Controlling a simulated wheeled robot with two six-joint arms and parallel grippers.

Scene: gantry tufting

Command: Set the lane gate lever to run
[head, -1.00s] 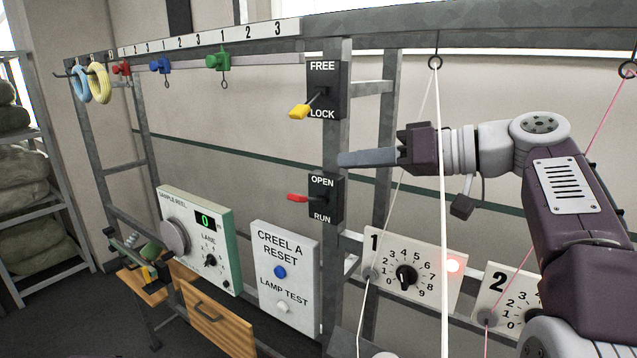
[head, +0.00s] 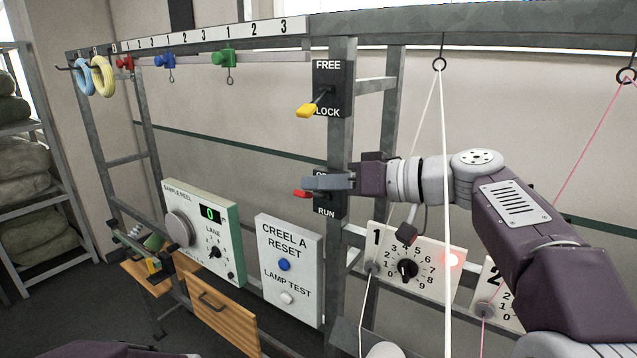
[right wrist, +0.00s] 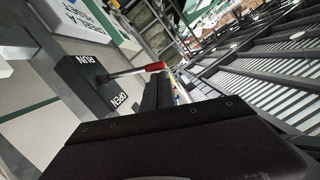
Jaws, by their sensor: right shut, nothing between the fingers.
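The lane gate lever has a red knob (head: 302,194) on a short rod and sits on a black OPEN/RUN plate (head: 330,207) on the upright post. The lever juts out from the plate, below the OPEN word; I cannot tell its exact tilt. In the right wrist view the red knob (right wrist: 155,67), its rod and the plate (right wrist: 85,85) show clearly. My right gripper (head: 306,183) is shut and empty, its fingertips just above the knob in the head view, partly covering the OPEN word. Whether they touch it I cannot tell. My left gripper is not in view.
Above is a FREE/LOCK plate (head: 340,88) with a yellow-knobbed lever (head: 306,111). Below left is the CREEL A RESET box (head: 289,268). Dial panel 1 (head: 436,262) and a white yarn (head: 444,200) are near my right arm. Free space lies left of the lever.

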